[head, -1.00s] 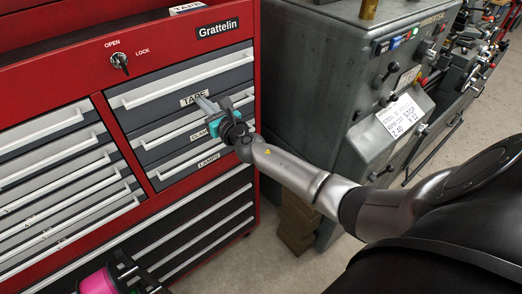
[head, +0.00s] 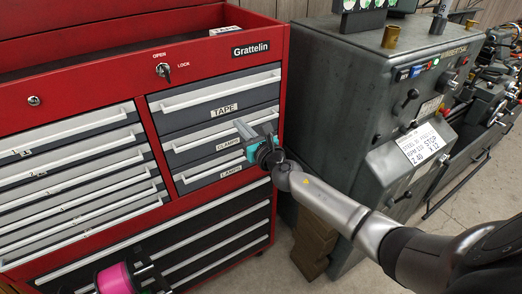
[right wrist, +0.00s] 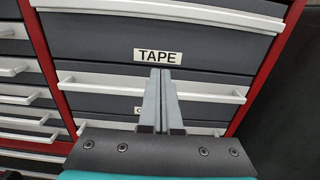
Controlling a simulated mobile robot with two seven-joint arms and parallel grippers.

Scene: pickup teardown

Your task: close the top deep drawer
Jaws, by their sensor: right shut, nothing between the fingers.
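The top deep drawer (head: 185,117), with the TAPE label, is at the top of the right column of the red cabinet. Its grey front looks about level with the cabinet face; I cannot tell whether a small gap is left. It also fills the upper part of the right wrist view (right wrist: 95,38). My right gripper (head: 241,125) is shut and empty, in front of the drawers just below and right of the TAPE label. In the right wrist view its fingers (right wrist: 161,75) point at the label's lower edge; contact is unclear.
The CLAMPS drawer (head: 190,143) and LAMPS drawer (head: 195,180) lie below. Shallow drawers (head: 60,165) are on the left and wide black drawers below. A pink spool (head: 115,280) is at the bottom. A grey machine (head: 340,110) stands close on the right.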

